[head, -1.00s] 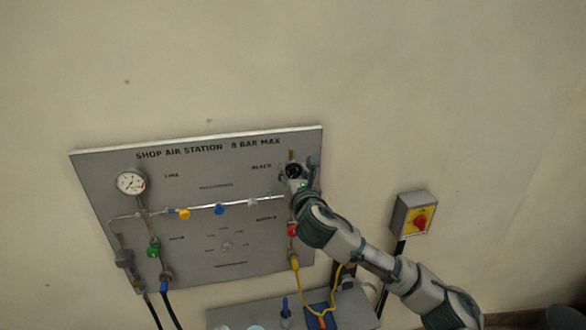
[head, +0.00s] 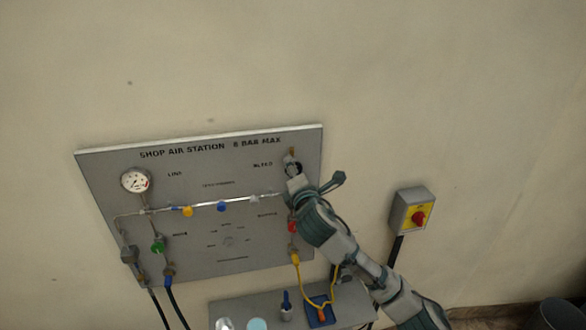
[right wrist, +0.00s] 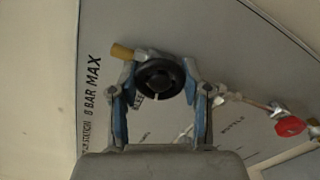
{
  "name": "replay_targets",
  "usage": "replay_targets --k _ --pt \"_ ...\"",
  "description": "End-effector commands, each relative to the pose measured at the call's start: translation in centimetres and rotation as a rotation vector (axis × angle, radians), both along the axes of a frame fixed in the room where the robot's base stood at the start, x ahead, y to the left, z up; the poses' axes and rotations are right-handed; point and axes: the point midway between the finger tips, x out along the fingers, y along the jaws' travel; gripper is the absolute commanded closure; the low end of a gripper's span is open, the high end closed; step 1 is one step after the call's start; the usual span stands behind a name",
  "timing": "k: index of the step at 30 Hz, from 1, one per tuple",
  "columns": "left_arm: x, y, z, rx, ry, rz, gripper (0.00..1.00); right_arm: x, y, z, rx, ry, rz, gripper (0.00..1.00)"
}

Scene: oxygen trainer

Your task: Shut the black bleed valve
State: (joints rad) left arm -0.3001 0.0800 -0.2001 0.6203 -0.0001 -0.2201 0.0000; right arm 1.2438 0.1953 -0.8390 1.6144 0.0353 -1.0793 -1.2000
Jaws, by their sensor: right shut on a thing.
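The black bleed valve knob (right wrist: 160,79) is a round black handwheel with a pale mark on its rim. My left gripper is not in view.
A brass fitting (right wrist: 122,51) is close beside the knob. A gauge (head: 135,180) and blue knob (head: 221,206) are further left. A yellow switch box (head: 411,209) is on the wall to the right. A shelf (head: 255,307) is below.

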Motion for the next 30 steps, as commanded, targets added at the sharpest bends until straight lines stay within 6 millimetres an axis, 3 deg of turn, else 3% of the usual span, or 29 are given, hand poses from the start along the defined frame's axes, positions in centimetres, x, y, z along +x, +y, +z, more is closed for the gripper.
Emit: replay_targets --k 30 --pt "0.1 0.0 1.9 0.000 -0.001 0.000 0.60 0.1 0.1 -0.7 0.938 0.231 -0.005 0.88"
